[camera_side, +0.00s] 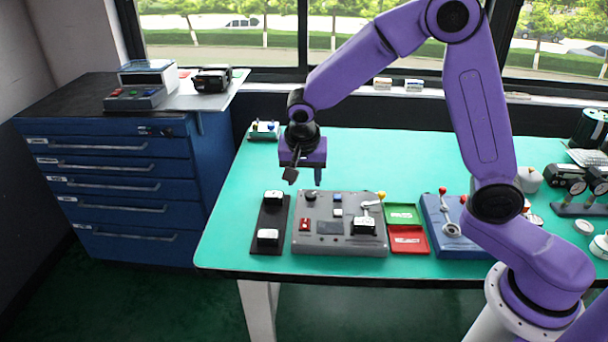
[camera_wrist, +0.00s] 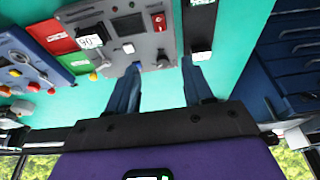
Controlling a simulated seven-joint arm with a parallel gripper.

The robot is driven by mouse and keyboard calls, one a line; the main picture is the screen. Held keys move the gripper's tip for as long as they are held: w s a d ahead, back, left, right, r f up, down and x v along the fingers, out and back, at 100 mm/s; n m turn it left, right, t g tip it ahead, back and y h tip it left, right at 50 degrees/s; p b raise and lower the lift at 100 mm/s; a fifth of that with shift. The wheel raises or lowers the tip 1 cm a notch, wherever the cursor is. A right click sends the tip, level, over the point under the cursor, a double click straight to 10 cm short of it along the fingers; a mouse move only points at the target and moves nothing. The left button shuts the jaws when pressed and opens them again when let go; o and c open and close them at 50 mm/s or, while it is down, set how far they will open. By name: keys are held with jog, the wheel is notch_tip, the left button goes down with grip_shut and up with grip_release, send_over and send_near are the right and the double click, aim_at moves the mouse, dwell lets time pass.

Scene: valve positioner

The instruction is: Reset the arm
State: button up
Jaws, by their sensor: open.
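My arm is purple and bent over the green table (camera_side: 350,155). My gripper (camera_side: 305,180) points down at the table's left part, above the back edge of the grey control panel (camera_side: 310,241). Its two fingers are apart with nothing between them. In the wrist view my gripper (camera_wrist: 165,85) shows open, with the panel (camera_wrist: 150,45) beyond the fingertips. A black strip (camera_side: 268,222) with two white-topped blocks lies left of the panel; it also shows in the wrist view (camera_wrist: 199,22).
Green (camera_side: 402,214) and red (camera_side: 407,240) trays lie right of the panel. A blue box (camera_side: 450,245) with red-knobbed levers stands beyond them. Several parts crowd the table's right end. A blue drawer cabinet (camera_side: 115,195) stands at left. The table's back middle is clear.

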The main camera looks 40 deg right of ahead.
dwell(0.3)
jog(key=s+d+r+n+g+y, duration=0.1)
jog(key=s+d+r+n, duration=0.1)
jog(key=s+n, duration=0.8)
jog(key=s+d+r+n+g+y, duration=0.1)
jog(key=s+d+r+n, duration=0.2)
jog(key=s+n, duration=0.8)
jog(key=s, duration=1)
jog(key=shift+s+n+y, duration=0.2)
jog(key=shift+n+y, duration=0.1)
jog(key=shift+y, duration=0.1)
jog(key=shift+d, duration=0.1)
jog(key=shift+c, duration=0.2)
